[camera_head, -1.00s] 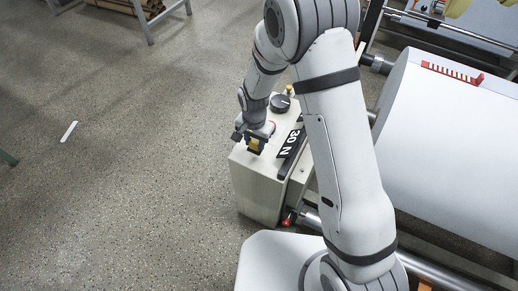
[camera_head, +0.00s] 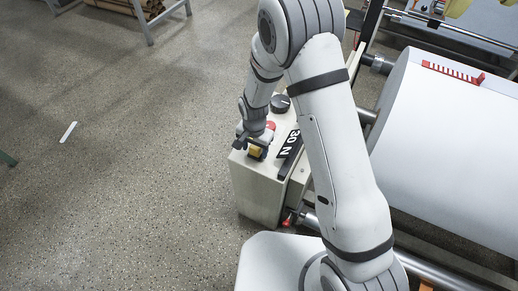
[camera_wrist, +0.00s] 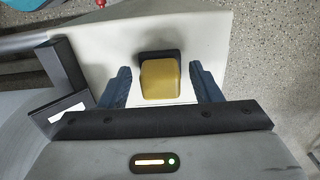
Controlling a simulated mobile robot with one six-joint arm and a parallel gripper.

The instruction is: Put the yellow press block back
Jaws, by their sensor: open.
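The yellow press block (camera_wrist: 160,80) sits against a dark holder (camera_wrist: 158,56) on the pale machine housing in the wrist view. My gripper (camera_wrist: 160,66) is open, with one blue-grey finger on each side of the block and a visible gap to each. In the head view the block (camera_head: 255,152) shows at the near left end of the housing top, just below my gripper (camera_head: 252,144). How firmly the block sits in the holder cannot be told.
The housing (camera_head: 262,190) carries a black knob (camera_head: 280,103), a red button (camera_head: 270,125) and a "30 N" label (camera_head: 289,144). A large white paper roll (camera_head: 440,150) lies to the right. The speckled floor on the left is mostly clear.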

